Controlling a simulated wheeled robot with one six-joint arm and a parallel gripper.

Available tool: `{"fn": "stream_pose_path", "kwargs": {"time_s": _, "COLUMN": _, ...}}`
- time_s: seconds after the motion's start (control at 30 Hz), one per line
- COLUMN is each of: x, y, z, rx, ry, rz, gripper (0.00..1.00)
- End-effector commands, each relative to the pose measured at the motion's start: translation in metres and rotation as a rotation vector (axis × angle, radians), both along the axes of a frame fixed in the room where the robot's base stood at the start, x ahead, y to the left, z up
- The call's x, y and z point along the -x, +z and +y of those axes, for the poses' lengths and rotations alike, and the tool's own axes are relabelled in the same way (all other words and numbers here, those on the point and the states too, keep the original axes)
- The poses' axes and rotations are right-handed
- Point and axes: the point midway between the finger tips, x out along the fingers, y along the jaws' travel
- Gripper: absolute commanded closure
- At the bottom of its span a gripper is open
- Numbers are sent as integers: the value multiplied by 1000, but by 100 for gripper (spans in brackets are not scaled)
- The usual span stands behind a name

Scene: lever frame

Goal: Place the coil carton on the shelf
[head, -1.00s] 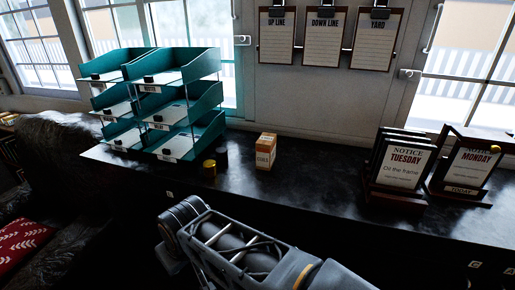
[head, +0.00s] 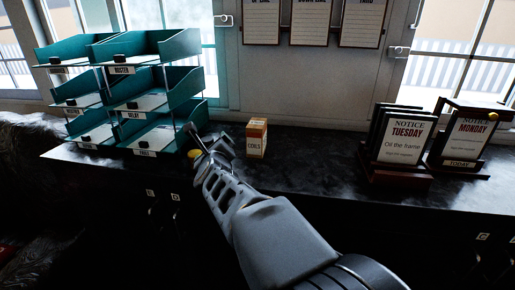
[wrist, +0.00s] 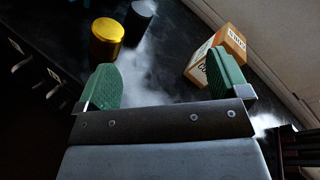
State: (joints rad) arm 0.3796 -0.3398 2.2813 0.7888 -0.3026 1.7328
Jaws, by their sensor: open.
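The coil carton (head: 256,139), a small orange and white box with a printed label, stands upright on the dark countertop near the wall. It also shows in the wrist view (wrist: 221,52) at the upper right, beyond the right finger. My gripper (head: 208,143) is just left of the carton in the head view. In the wrist view my gripper (wrist: 165,85) has its two green pads wide apart with nothing between them. No separate shelf is clearly identifiable; teal tiered trays (head: 183,92) with labels stand at the left end of the counter.
A yellow cylinder (wrist: 106,38) and a dark cylinder (wrist: 141,20) stand near my gripper. Notice stands (head: 402,140) reading Tuesday and Monday are at the right. Clipboards (head: 316,20) hang on the wall. The counter (head: 315,160) between carton and notices is clear.

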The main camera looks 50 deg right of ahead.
Motion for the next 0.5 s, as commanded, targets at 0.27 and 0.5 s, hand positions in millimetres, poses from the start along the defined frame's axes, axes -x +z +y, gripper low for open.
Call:
{"fn": "stream_pose_path", "kwargs": {"time_s": 0.27, "x": 33, "y": -3, "z": -77, "rx": -313, "ry": -385, "rz": -484, "gripper": 6}}
{"fn": "stream_pose_path", "kwargs": {"time_s": 0.5, "x": 29, "y": -2, "z": -114, "rx": -366, "ry": -461, "rz": -594, "gripper": 6}}
